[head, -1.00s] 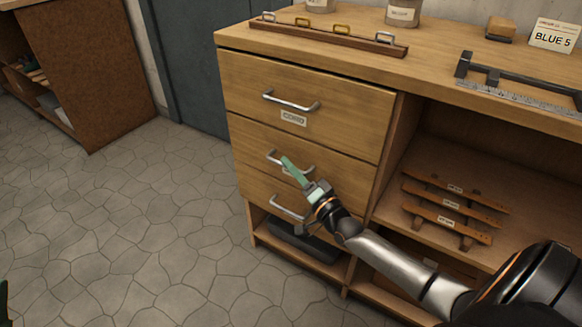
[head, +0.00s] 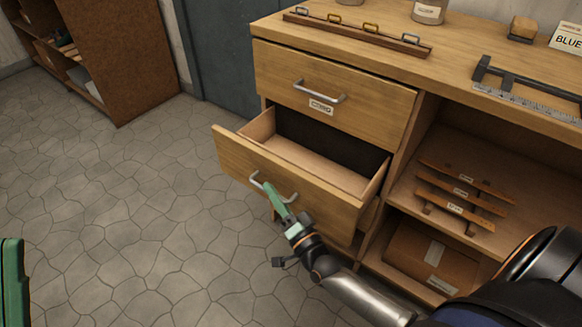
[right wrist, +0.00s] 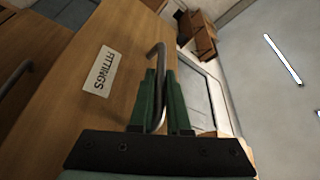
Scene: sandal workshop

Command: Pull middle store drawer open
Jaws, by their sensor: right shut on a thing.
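The middle drawer (head: 290,181) of the wooden store cabinet is pulled well out, and its inside looks empty where it shows. My right gripper (head: 270,190) is at its metal bar handle (head: 287,198). In the right wrist view, the green fingers (right wrist: 161,100) are shut on the handle (right wrist: 158,62), beside a label reading FITTINGS (right wrist: 99,71). In the head view my gripper hides part of the handle.
The top drawer (head: 330,95) is closed. Open shelves to the right hold sandal-like wooden strips (head: 465,190) and a cardboard box (head: 425,255). The cabinet top bears a handle rail (head: 355,35) and a caliper-like tool (head: 525,85). The stone floor (head: 130,200) at left is clear.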

